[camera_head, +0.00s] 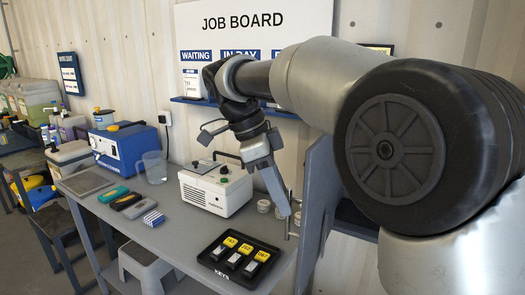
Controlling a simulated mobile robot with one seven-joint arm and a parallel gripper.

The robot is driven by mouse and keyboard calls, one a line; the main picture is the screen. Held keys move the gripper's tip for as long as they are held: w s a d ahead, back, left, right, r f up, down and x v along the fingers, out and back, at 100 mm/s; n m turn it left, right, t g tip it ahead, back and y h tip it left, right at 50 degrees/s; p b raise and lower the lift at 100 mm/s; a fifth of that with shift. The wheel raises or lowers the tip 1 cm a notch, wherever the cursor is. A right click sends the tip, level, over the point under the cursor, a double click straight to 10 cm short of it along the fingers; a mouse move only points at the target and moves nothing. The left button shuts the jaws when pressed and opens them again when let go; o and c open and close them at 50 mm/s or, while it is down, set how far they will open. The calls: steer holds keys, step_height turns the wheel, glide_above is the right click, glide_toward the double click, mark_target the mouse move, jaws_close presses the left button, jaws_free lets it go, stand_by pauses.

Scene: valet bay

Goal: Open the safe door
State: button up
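A blue-grey upright panel (317,190), which looks like the safe door, stands at the right end of the bench, seen nearly edge-on. A thin metal bar handle (290,216) sticks out from its left face. My gripper (281,208) reaches down from above with its fingers beside the upper part of this handle. The fingers overlap in this view, so I cannot tell whether they are open, shut or touching the bar. The rest of the safe, to the right of the panel, is mostly hidden behind my arm.
A black key tray (240,281) lies on the grey bench just left of the handle. A white box with a black handle (216,187), small round tins (264,206) and a clear jug (154,167) stand behind. A job board (250,30) hangs above.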

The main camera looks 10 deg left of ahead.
steer(key=p+v, duration=0.3)
steer(key=v, duration=1)
